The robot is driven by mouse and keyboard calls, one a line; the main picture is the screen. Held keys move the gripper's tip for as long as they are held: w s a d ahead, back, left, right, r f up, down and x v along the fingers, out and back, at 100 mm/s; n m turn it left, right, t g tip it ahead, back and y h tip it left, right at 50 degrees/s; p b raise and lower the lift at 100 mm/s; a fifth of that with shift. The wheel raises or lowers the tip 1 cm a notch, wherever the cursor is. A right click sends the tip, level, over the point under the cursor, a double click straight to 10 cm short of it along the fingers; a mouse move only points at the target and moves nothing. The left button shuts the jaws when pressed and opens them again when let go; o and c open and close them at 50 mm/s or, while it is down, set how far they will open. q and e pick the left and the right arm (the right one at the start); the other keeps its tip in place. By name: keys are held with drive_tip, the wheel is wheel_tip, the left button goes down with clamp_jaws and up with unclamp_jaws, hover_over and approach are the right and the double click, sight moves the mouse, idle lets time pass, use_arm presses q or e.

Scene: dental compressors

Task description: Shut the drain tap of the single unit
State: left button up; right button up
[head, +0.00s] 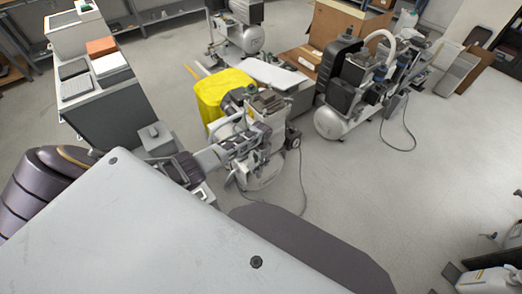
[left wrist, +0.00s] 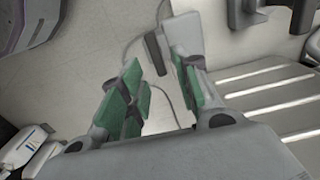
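A small white compressor (head: 262,176) stands on the floor in the middle of the head view, partly covered by my left arm. I take it as the single unit, but cannot be sure. My left gripper (head: 256,137) is in front of its upper part. In the left wrist view, the green-padded fingers of my left gripper (left wrist: 156,72) are apart, with no object visibly clamped. A dark elongated part (left wrist: 155,53) shows beyond the gap between the fingertips; I cannot tell what it is. I cannot make out the drain tap. My right gripper is out of view.
Another compressor (head: 242,38) stands at the back. A grey cabinet (head: 112,112) is at left. Open floor lies at right.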

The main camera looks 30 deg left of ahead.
use_arm(q)
wheel_tip(320, 180, up, 10)
drive_tip(key=shift+f, duration=0.2)
idle(0.7)
idle(0.4)
drive_tip(key=shift+s, duration=0.15)
